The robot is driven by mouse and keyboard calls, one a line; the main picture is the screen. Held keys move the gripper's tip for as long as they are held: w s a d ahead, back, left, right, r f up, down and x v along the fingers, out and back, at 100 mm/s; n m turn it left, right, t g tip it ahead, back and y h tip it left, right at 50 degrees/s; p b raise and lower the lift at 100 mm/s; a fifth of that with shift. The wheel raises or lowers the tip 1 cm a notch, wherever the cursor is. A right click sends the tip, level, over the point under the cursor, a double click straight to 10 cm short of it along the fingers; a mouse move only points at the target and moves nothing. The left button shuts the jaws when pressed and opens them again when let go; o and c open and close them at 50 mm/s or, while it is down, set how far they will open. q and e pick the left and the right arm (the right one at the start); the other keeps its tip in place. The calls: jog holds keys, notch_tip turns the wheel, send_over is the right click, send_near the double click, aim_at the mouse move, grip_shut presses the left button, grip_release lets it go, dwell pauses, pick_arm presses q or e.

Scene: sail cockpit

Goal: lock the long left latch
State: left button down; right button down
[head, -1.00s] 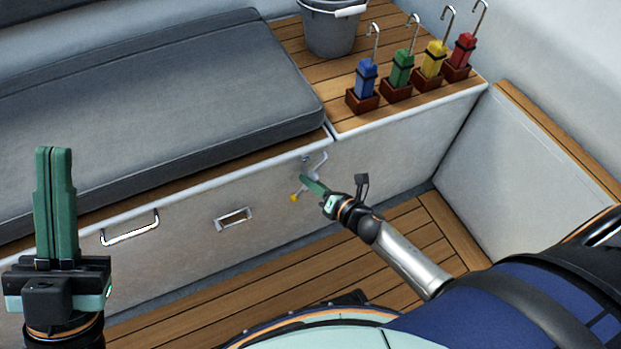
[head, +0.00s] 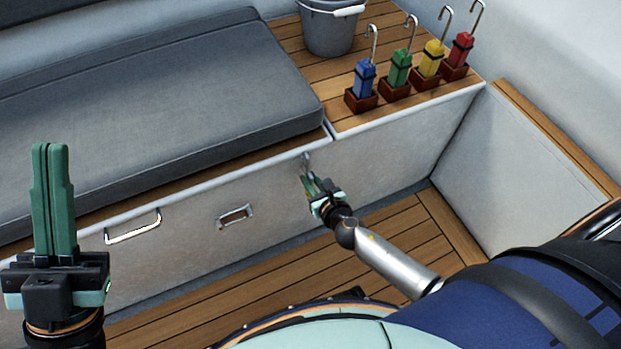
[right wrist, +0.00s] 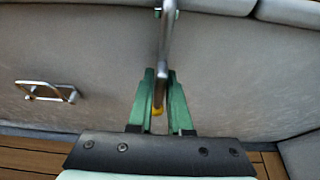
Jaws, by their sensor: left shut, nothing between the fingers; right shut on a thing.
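The long latch (head: 306,160) is a silver lever on the white locker front, just below the seat edge. In the right wrist view the lever (right wrist: 165,45) runs down between my right fingers, with its yellow tip (right wrist: 157,109) low between them. My right gripper (head: 312,182) is shut on this lever and hides most of its lower part in the head view. In the head view my left gripper (head: 51,150) is shut and empty, pointing up at the far left, away from the latch.
A bar handle (head: 132,227) and a small rectangular metal fitting (head: 235,216) are on the locker front left of the latch. A grey cushion (head: 170,95) lies above. A bucket (head: 330,28) and several coloured hooked blocks stand on the wooden top (head: 345,118).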

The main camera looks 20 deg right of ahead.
dwell(0.5)
jog(key=c, duration=0.9)
grip_release()
pick_arm(q)
jog(key=shift+r, duration=0.1)
